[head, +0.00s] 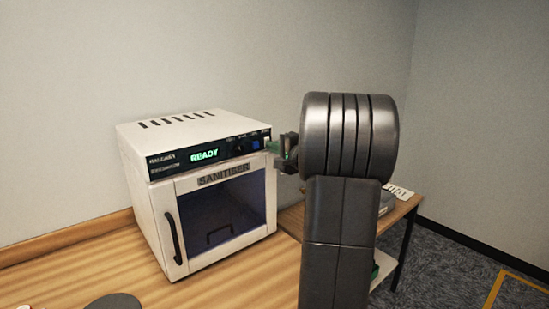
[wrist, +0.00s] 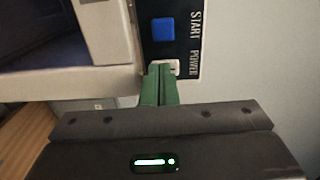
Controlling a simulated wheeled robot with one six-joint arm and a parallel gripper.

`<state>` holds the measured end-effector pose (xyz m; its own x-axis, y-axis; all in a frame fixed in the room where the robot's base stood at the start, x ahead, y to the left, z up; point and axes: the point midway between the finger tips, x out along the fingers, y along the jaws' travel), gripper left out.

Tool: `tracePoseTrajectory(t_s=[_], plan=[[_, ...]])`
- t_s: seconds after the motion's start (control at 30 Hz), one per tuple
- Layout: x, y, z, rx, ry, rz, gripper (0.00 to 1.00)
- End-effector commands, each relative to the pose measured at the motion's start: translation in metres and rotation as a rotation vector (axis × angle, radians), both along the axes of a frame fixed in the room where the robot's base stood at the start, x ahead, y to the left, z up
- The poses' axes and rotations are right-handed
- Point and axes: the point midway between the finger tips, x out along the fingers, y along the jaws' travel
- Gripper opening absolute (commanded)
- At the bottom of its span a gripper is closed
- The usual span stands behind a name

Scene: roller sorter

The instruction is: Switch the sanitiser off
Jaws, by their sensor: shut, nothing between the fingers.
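The sanitiser (head: 150,137) is a white box with a dark control strip and a green display (head: 204,155) reading READY. Its glass door is shut. In the wrist view the strip carries a blue button (wrist: 163,29) beside the word START and a small pale switch (wrist: 173,64) beside the word POWER. My gripper (wrist: 160,67) has its green fingers shut and empty, with the tips right at the POWER switch and covering part of it. I cannot tell whether they touch it. In the head view my gripper (head: 274,149) is at the strip's right end.
The sanitiser stands on a wooden worktop (head: 85,275) near the wall. A lower table (head: 405,207) with a grey item stands to the right, partly hidden by my arm. The worktop in front of the door looks mostly clear, with a dark round thing (head: 115,301) at the front edge.

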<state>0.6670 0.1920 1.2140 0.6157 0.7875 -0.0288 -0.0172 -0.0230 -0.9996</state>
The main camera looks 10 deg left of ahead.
Motion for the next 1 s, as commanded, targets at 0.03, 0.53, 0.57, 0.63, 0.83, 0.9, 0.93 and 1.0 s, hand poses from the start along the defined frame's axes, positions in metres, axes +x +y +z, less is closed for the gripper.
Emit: tracePoseTrajectory(t_s=[0.03, 0.53, 0.57, 0.63, 0.83, 0.9, 0.93, 1.0], plan=[[0.0011, 0.0016, -0.0046, 0.012, -0.012, -0.001, 0.0], [0.0022, 0.0037, -0.005, 0.107, -0.085, -0.001, 0.0], [0.0021, 0.0038, 0.0013, 0.106, -0.084, 0.0, 0.0], [0.0021, 0.0039, 0.0025, 0.106, -0.083, 0.0, 0.0], [0.0013, 0.0028, 0.0016, 0.105, -0.083, -0.001, 0.0], [-0.0004, 0.0004, 0.0, 0.106, -0.084, 0.0, 0.0], [-0.0015, -0.0009, -0.001, 0.106, -0.084, 0.0, 0.0], [-0.0049, -0.0052, -0.0039, 0.104, -0.084, 0.0, 0.0]])
